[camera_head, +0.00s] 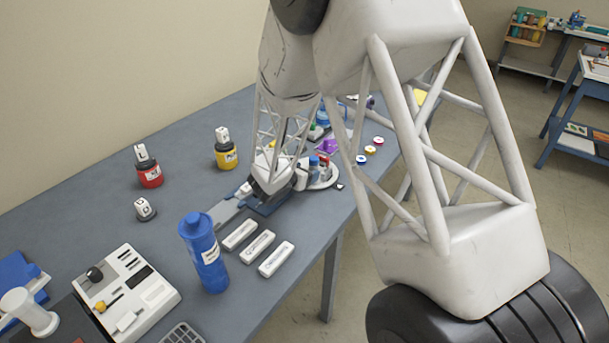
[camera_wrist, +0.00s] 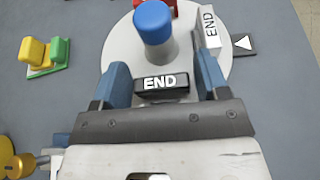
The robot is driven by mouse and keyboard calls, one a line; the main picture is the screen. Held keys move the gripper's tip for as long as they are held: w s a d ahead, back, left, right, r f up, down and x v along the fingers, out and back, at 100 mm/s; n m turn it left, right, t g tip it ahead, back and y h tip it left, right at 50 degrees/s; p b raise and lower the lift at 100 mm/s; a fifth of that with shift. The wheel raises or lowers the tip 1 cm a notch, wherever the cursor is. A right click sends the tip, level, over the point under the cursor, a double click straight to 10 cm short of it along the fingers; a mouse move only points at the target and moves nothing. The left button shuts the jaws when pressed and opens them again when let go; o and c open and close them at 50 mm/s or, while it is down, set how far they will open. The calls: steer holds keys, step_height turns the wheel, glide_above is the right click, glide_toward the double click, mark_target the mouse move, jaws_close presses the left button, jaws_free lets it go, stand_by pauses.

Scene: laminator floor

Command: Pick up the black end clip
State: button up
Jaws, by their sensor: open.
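The black end clip (camera_wrist: 162,86) lies on a round white tray (camera_wrist: 118,47), with its white "END" lettering facing my wrist camera. My gripper (camera_wrist: 161,66) is open, with one blue finger on each side of the black clip. The clip sits between the fingers, with a visible gap at the left one; I cannot tell whether the right one touches it. In the head view my arm hides much of the tray (camera_head: 325,180), and I cannot make out the black clip there.
A blue-capped cylinder (camera_wrist: 153,22) stands on the tray right behind the black clip. A red thing (camera_wrist: 166,4) is at the tray's far edge. A black piece with a white triangle (camera_wrist: 242,43) lies at right. A green and yellow item (camera_wrist: 45,55) sits left.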

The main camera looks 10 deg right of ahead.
stand_by(0.3)
steer(key=c, duration=0.7)
steer(key=shift+o, duration=0.2)
steer(key=shift+r, duration=0.15)
steer(key=shift+r, duration=1.35)
steer(key=shift+s+r, duration=0.2)
steer(key=shift+r, duration=0.1)
steer(key=s, duration=0.5)
steer(key=s+r, duration=0.1)
steer(key=s, duration=0.4)
steer(key=s+d, duration=0.1)
steer(key=s, duration=0.4)
steer(key=shift+s+r, duration=0.2)
steer(key=shift+s, duration=0.1)
